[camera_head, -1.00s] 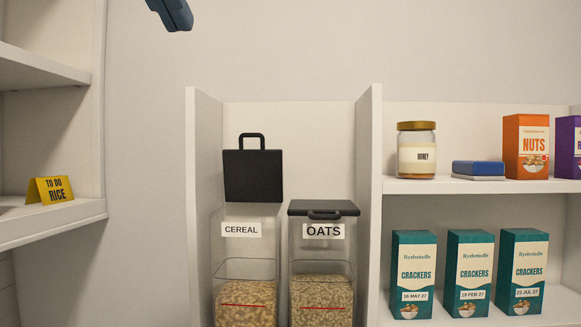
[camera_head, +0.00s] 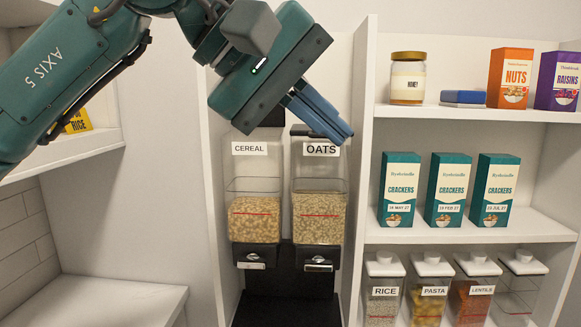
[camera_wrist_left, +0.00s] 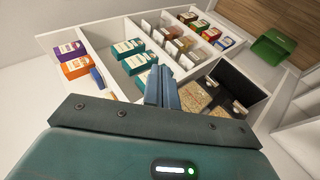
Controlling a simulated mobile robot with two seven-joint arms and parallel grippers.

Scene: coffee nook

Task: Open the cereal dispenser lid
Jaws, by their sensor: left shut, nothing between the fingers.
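The clear cereal dispenser (camera_head: 255,185), labelled CEREAL, stands in the narrow shelf bay, left of the oats dispenser (camera_head: 318,185). In the head view its black lid is mostly hidden behind my left gripper (camera_head: 340,130); a dark bit (camera_head: 273,118) shows below the palm. My left gripper is shut and empty. Its blue fingers point down and right in front of the oats dispenser's top; contact cannot be told. My right gripper is not in view.
White partitions (camera_head: 358,200) flank the dispensers closely. To the right, shelves hold honey (camera_head: 408,80), cracker boxes (camera_head: 450,190) and lidded jars (camera_head: 383,290). A blue-topped block (camera_head: 463,97) lies beside the nuts box (camera_head: 510,78). A yellow sign (camera_head: 78,122) is on the left shelf.

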